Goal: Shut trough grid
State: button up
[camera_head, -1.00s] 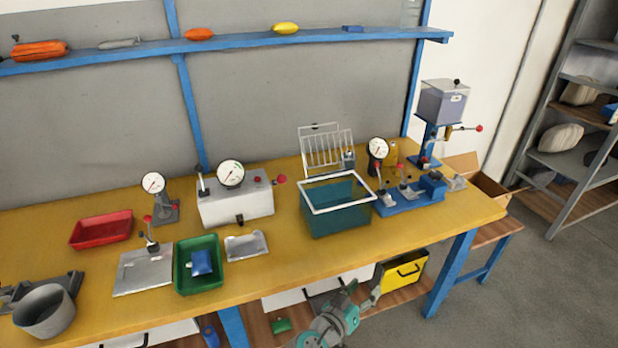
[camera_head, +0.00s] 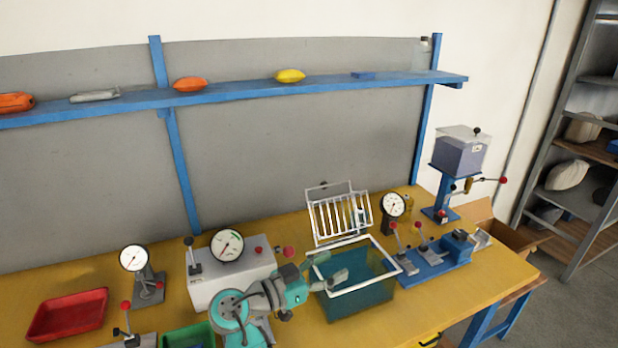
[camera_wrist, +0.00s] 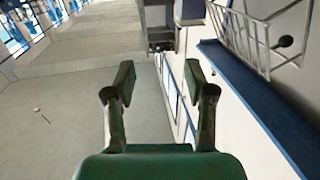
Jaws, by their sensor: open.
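The trough (camera_head: 352,297) is a dark teal box with a white rim, standing on the yellow bench in the head view. Its white barred grid (camera_head: 338,218) stands raised at the back edge of the trough, leaning back. My gripper (camera_head: 328,268) is over the left part of the trough, in front of the raised grid. In the wrist view my gripper (camera_wrist: 160,85) shows two green fingers apart with nothing between them. Part of the white grid (camera_wrist: 240,35) shows at the upper right there, apart from the fingers.
A white gauge box (camera_head: 225,283) stands left of the trough. A blue clamp fixture (camera_head: 428,265) with levers and a dial gauge (camera_head: 393,206) stand to the right. A blue shelf (camera_head: 240,92) runs along the wall above. A red tray (camera_head: 67,314) lies at far left.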

aim_at(323, 184)
jog(key=i+j, duration=0.2)
jog(key=i, duration=0.2)
jog(key=i+j, duration=0.2)
jog(key=i, duration=0.25)
